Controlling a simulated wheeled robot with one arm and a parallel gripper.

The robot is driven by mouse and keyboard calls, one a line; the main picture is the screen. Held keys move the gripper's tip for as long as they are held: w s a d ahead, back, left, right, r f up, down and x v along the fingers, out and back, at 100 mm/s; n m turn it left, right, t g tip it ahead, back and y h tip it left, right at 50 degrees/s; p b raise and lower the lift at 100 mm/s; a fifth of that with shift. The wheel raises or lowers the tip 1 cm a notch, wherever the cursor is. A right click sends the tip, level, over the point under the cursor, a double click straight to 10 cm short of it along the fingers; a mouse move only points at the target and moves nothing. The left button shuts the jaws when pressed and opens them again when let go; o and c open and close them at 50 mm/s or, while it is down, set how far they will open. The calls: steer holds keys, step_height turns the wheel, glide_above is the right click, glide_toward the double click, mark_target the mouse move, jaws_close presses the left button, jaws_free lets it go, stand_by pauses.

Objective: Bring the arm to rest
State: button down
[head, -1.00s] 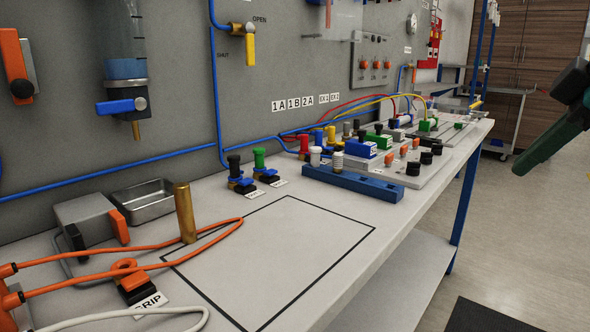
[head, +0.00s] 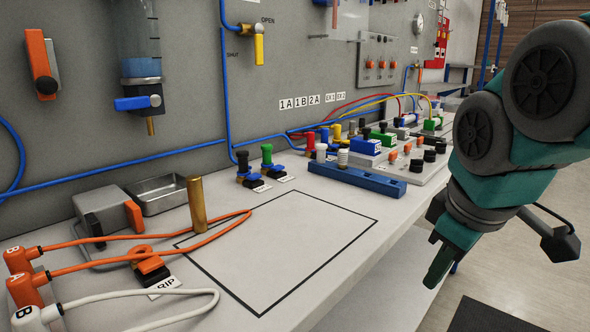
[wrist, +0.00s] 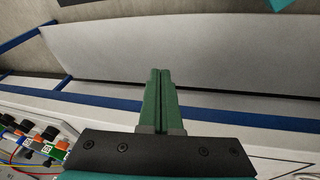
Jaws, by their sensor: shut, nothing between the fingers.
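My gripper (head: 437,268) shows at the right of the head view, pointing down just off the front edge of the workbench. Its green fingers are closed against each other with nothing between them. In the wrist view my gripper (wrist: 160,72) also shows shut and empty, over the bench's front edge and the lower shelf (wrist: 210,48). My arm hangs down from the upper right in the head view. The fingers appear to touch nothing.
A blue rail (head: 356,181) and valve boards (head: 400,165) stand near the arm. Open floor (head: 520,265) is at right.

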steer(key=s+a+f+m+g, duration=0.1)
steer(key=s+f+m+g, duration=0.1)
steer(key=s+f, duration=0.3)
steer(key=s+a+f+m+g, duration=0.1)
steer(key=s+f+m, duration=0.2)
steer(key=f, duration=0.8)
steer(key=s+a+f+m+g, duration=0.1)
steer(key=s+f+m+g, duration=0.1)
steer(key=s+f, duration=0.4)
step_height(320, 180, down, 2)
steer(key=shift+s+a+f+m+g, duration=0.1)
steer(key=shift+s+a+m+g, duration=0.2)
steer(key=shift+a, duration=0.1)
